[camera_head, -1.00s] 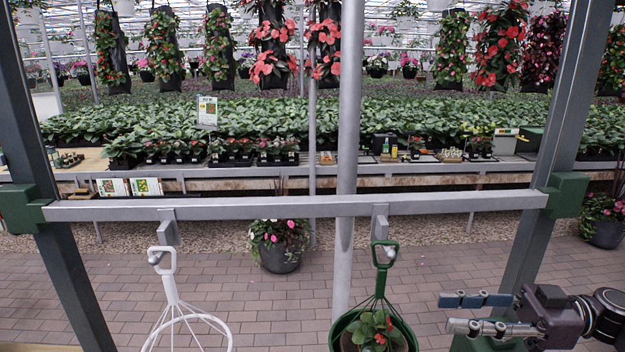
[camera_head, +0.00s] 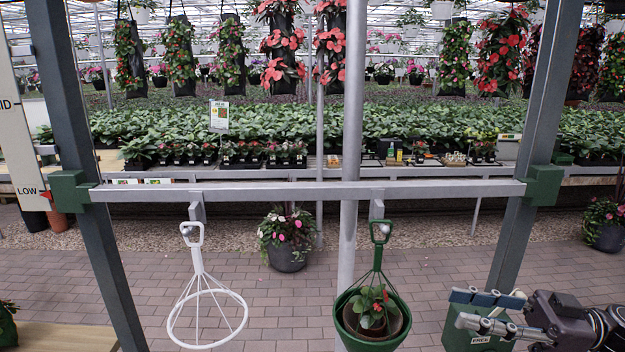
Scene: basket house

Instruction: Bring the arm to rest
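My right gripper (camera_head: 457,309) is at the lower right, pointing left. Its two fingers are apart with nothing between them, so it is open and empty. My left gripper is out of view. A green hanging basket (camera_head: 393,338) hangs by its handle from a hook on the grey rail (camera_head: 300,191), holding a potted plant (camera_head: 374,308) with red flowers. The gripper is to the right of this basket, apart from it. A white wire hanger (camera_head: 207,344) hangs empty from the left hook.
A green box (camera_head: 455,338) labelled FREE stands behind my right gripper. Grey posts (camera_head: 537,150) carry the rail. A planter of pink flowers (camera_head: 287,257) stands on the brick floor beyond. A wooden surface (camera_head: 65,338) shows at lower left.

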